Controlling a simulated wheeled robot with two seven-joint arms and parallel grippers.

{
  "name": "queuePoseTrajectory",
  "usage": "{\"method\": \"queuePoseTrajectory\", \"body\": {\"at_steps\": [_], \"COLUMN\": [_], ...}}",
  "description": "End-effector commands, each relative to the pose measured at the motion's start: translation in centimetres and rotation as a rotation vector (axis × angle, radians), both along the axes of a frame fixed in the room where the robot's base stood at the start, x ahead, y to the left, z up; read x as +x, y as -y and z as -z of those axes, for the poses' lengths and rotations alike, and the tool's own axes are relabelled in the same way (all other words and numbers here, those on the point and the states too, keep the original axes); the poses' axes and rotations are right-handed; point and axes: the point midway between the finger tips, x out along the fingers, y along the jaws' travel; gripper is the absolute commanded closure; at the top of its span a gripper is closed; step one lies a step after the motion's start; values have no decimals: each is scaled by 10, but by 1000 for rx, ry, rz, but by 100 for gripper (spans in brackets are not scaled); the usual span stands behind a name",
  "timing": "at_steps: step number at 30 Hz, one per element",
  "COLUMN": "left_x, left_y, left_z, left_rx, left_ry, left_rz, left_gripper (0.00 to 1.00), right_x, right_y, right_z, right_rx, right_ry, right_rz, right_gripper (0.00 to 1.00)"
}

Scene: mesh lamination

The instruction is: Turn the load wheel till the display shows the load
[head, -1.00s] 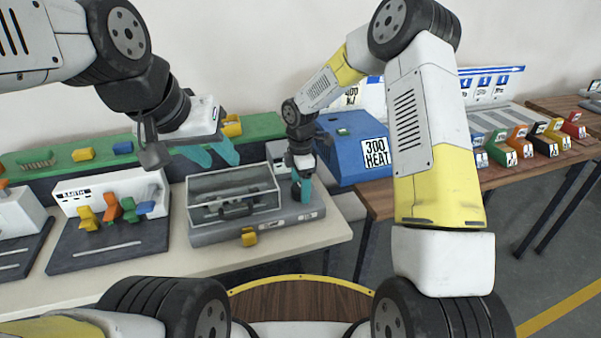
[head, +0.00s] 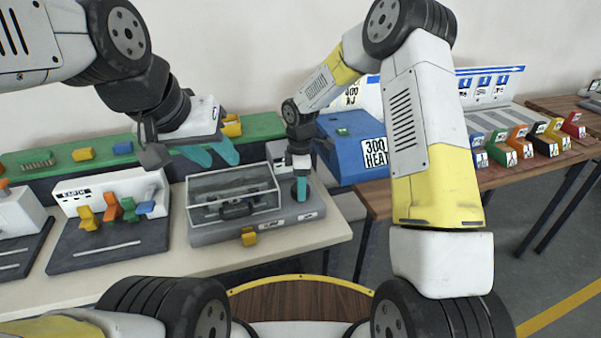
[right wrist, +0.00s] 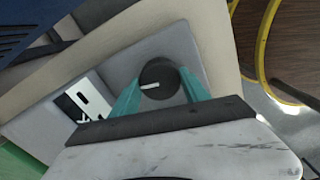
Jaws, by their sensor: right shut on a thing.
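The load wheel (right wrist: 158,83) is a round dark knob with a white mark, seen in the right wrist view on a grey panel. My right gripper (right wrist: 161,92) has its teal fingers on both sides of the wheel and is shut on it. In the head view my right gripper (head: 301,189) points down at the right end of a grey device (head: 215,233) with a clear-covered box, and hides the wheel. A black-and-white panel (right wrist: 84,106) beside the wheel may be the display; I cannot read it. My left gripper (head: 210,154) is open and empty above the bench.
A dark board (head: 110,240) with coloured clips lies to the left. Several coloured blocks line the right table (head: 420,188).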

Motion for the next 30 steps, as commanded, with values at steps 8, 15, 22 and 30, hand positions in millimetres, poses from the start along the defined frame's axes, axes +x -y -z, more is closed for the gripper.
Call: {"method": "queuePoseTrajectory", "body": {"at_steps": [8, 15, 22, 30], "left_x": [0, 0, 0, 0], "left_y": [0, 0, 0, 0], "left_z": [0, 0, 0, 0], "left_rx": [0, 0, 0, 0], "left_ry": [0, 0, 0, 0], "left_rz": [0, 0, 0, 0], "left_gripper": [64, 64, 64, 64], "right_x": [0, 0, 1, 1], "right_y": [-1, 0, -1, 0], "right_z": [-1, -1, -1, -1], "right_rx": [0, 0, 1, 1], "right_ry": [2, 2, 3, 3], "right_rz": [257, 486, 704, 961], "right_gripper": [87, 87, 87, 87]}}
